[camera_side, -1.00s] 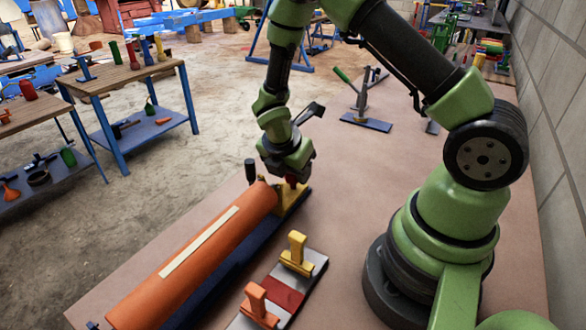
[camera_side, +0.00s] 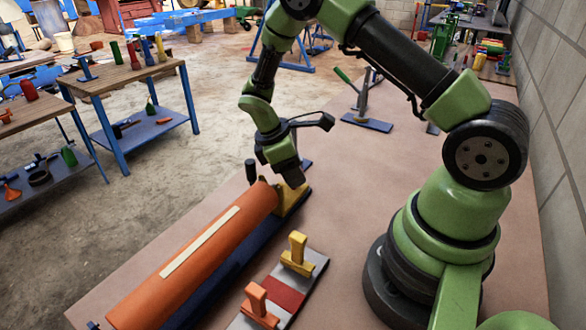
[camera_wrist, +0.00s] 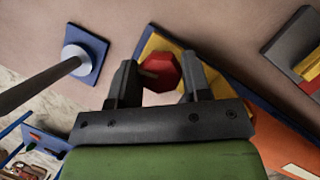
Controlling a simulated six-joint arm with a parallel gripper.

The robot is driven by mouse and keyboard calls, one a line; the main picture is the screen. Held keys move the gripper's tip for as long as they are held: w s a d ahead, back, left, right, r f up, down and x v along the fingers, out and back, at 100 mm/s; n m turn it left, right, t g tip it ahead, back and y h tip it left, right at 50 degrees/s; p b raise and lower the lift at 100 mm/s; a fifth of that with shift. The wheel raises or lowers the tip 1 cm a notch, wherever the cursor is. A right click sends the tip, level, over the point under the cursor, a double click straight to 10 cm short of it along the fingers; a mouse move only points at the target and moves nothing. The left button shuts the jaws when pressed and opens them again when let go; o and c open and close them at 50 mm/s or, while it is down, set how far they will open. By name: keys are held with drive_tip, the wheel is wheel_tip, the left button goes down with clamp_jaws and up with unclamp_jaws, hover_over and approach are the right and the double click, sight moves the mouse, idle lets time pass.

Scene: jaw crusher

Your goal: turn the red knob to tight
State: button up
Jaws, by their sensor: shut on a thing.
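The red knob (camera_wrist: 160,72) sits between the two dark fingers of my gripper (camera_wrist: 159,80) in the wrist view, which are shut on it. Beside it in that view is a yellow bracket (camera_wrist: 160,44). In the side view my gripper (camera_side: 292,178) points down at the far end of the orange cylinder (camera_side: 205,252), just above the yellow bracket (camera_side: 292,198). The knob is hidden behind my gripper there. I cannot read the knob's turn angle.
A black-topped handle (camera_side: 251,171) stands close left of my gripper. A grey and red plate (camera_side: 287,296) with a yellow block (camera_side: 297,254) and an orange block (camera_side: 260,305) lies nearer. A green-handled lever (camera_side: 362,100) stands behind. The table right of my gripper is clear.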

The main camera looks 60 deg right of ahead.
drive_tip(key=shift+m+g+y, duration=0.3)
drive_tip(key=shift+m, duration=0.9)
drive_tip(key=o, duration=0.9)
drive_tip(key=shift+o, duration=0.2)
drive_tip(key=shift+r, duration=0.15)
drive_tip(key=v, duration=0.9)
drive_tip(key=shift+w+r, duration=0.15)
drive_tip(key=shift+r, duration=0.2)
